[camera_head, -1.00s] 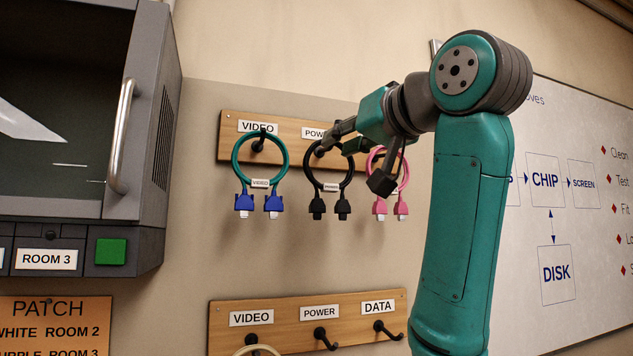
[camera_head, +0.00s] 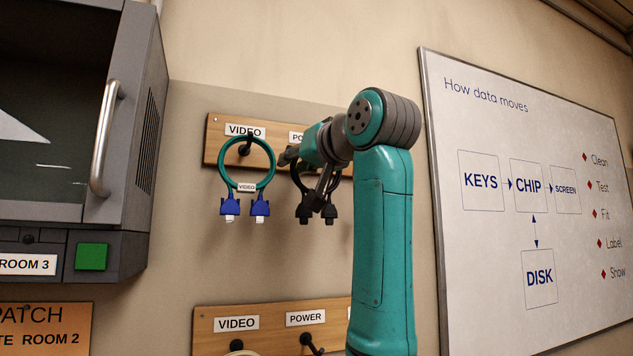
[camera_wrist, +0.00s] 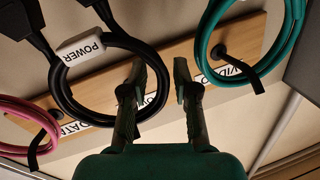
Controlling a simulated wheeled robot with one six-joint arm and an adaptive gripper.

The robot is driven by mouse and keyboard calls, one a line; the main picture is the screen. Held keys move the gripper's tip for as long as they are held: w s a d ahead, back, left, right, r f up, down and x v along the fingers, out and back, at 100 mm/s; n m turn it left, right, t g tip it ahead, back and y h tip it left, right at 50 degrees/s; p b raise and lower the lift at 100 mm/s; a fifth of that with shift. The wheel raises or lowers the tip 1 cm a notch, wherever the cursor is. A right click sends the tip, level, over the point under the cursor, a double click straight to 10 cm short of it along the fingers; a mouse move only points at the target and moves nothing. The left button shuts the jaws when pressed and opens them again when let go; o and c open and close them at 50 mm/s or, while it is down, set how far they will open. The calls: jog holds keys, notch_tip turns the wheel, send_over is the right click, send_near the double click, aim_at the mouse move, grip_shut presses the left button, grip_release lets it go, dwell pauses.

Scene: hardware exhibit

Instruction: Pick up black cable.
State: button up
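The black cable (camera_wrist: 62,88) is a loop with a white POWER tag; in the wrist view it fills the left half. In the head view the black cable (camera_head: 304,207) hangs from the upper board, partly hidden by my arm. My gripper (camera_wrist: 160,70) is open. The right side of the loop runs by its left finger and into the gap between the fingers; I cannot tell whether it is inside the grip or behind it. In the head view my gripper (camera_head: 288,156) is at the top of the loop, its fingertips hardly visible.
A teal VIDEO cable (camera_head: 228,172) hangs close on the left, and a pink cable (camera_wrist: 292,25) shows in the wrist view. The upper board (camera_head: 216,145) carries the hooks. A lower board (camera_head: 270,315) has more hooks. A grey cabinet (camera_head: 135,180) stands left, a whiteboard (camera_head: 520,120) right.

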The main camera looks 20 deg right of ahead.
grip_shut()
jog(key=shift+r, duration=0.15)
